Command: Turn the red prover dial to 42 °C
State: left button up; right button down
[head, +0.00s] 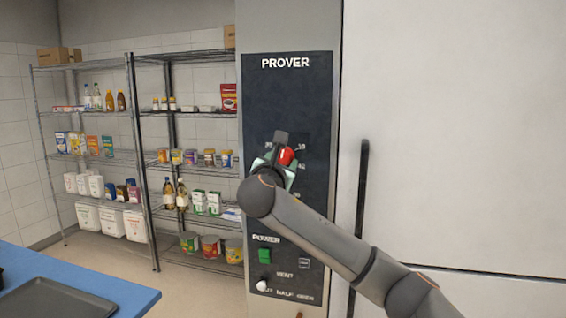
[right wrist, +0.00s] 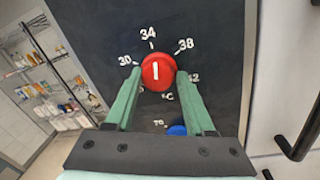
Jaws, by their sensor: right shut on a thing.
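The red prover dial (right wrist: 158,71) is on the dark prover panel (head: 290,100). In the head view the dial (head: 286,156) shows only in part, behind my right gripper (head: 274,164). In the right wrist view the two green fingers of my right gripper (right wrist: 157,85) are on either side of the dial, shut on it. A short white mark on the dial stands nearly upright in that view, in line with the 34. The numbers 30, 34 and 38 are readable around it. The number at the lower right is partly hidden by a finger. My left gripper is not in view.
A blue dial (right wrist: 176,130) lies below the red one, partly hidden by my gripper. A green power button (head: 265,256) and a white knob (head: 263,285) are lower on the panel. A dark vertical handle (head: 360,210) stands right of the panel. Stocked shelves (head: 190,140) are at left.

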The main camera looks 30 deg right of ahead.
jog(key=m, duration=0.2)
jog(key=m+b, duration=0.1)
jog(key=m, duration=0.2)
jog(key=shift+w+a+m+h, duration=0.1)
jog(key=shift+a+m+h, duration=0.2)
jog(key=shift+m, duration=0.1)
jog(key=m+b, duration=0.2)
jog(key=m, duration=0.4)
jog(key=shift+r+h, duration=0.1)
jog(key=shift+h, duration=0.3)
jog(key=m+b, duration=0.1)
jog(key=m, duration=0.2)
jog(key=m+b, duration=0.1)
jog(key=m, duration=0.3)
jog(key=shift+w+r+g+h, duration=0.15)
jog(key=shift+g+h, duration=0.15)
jog(key=shift+h, duration=0.1)
jog(key=shift+r+m+g+b, duration=0.15)
jog(key=shift+m+g+b, duration=0.25)
jog(key=shift+m, duration=1.8)
jog(key=shift+h, duration=0.3)
jog(key=shift+c, duration=2.4)
grip_release()
jog(key=shift+d, duration=0.1)
jog(key=shift+o, duration=0.7)
jog(key=shift+f, duration=0.2)
